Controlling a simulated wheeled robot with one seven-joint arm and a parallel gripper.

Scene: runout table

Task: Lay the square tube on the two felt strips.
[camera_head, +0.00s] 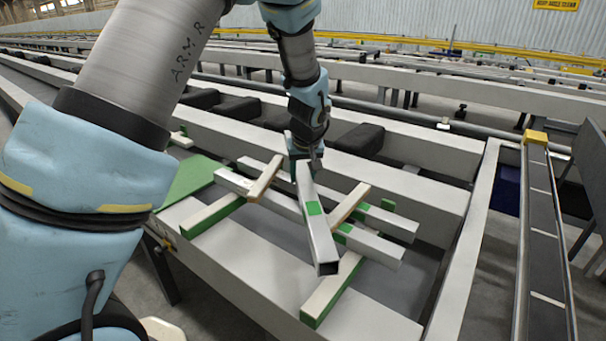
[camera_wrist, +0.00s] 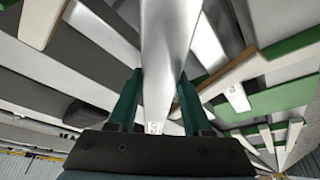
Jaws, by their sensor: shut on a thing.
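The square tube (camera_head: 321,242) is silver-grey with a green patch and an open near end. It hangs at a slant above the laid tubes, its near end toward the right green-sided bar. My gripper (camera_head: 305,158) is shut on it near its far end. In the wrist view the tube (camera_wrist: 168,45) runs between the two dark green fingers (camera_wrist: 160,90). Two green-sided bars with pale tops, apparently the felt strips, lie left (camera_head: 210,216) and right (camera_head: 328,297). The gap under the held tube is hard to judge.
Two similar tubes, the nearer (camera_head: 377,247) and the farther (camera_head: 392,224), lie across the bars. Tan pieces (camera_head: 264,180) and (camera_head: 350,204) lie over them. Dark blocks (camera_head: 360,140) stand behind. A yellow-capped rail (camera_head: 536,138) is at right. The pale frame's front is bare.

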